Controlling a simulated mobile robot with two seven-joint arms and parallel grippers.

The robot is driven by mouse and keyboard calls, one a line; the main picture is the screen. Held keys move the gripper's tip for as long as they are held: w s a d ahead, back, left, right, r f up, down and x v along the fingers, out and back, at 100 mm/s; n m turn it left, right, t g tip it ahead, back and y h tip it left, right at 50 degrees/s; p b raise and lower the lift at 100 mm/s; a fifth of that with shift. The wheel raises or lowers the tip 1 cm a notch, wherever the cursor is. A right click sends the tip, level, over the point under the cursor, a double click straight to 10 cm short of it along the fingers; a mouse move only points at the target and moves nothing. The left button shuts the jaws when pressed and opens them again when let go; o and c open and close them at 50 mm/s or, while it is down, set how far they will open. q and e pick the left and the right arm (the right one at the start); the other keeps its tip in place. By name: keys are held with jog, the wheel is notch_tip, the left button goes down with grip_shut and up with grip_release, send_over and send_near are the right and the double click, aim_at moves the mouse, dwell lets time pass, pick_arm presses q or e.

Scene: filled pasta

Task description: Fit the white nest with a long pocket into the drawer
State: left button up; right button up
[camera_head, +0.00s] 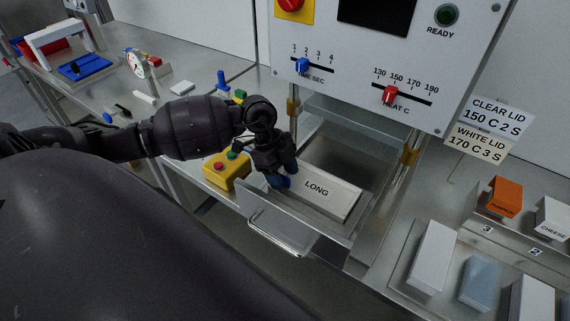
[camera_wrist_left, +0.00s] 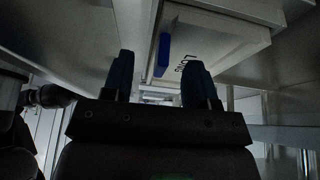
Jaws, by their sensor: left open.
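The white nest (camera_head: 330,190), marked LONG, lies in the pulled-out metal drawer (camera_head: 349,228), toward its front side. I cannot tell whether it sits fully flat. My left gripper (camera_head: 282,181) is at the nest's left end, its blue fingertips close to it and covering that end. In the left wrist view the nest (camera_wrist_left: 232,42) shows past the fingers, with a blue tab (camera_wrist_left: 163,55) on its near end. The tab appears between the two spread fingers of the left gripper (camera_wrist_left: 160,80), and nothing is clamped. My right gripper is in neither view.
The drawer handle (camera_head: 282,240) sticks out at the front. The white control panel (camera_head: 385,50) with sliders stands above the drawer. A yellow button box (camera_head: 227,171) is left of the gripper. White and grey blocks (camera_head: 433,256) stand on the right bench.

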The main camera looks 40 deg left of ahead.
pick_arm(q)
jog(key=shift+a+r, duration=0.15)
jog(key=shift+r, duration=0.2)
jog(key=shift+p+v, duration=0.4)
jog(key=shift+v, duration=1.85)
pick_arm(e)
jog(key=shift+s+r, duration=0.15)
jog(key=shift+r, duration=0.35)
pick_arm(q)
jog(key=b+v, duration=0.1)
jog(key=v, duration=1)
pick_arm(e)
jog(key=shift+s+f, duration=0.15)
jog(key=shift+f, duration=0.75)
pick_arm(q)
jog(key=shift+f, duration=0.15)
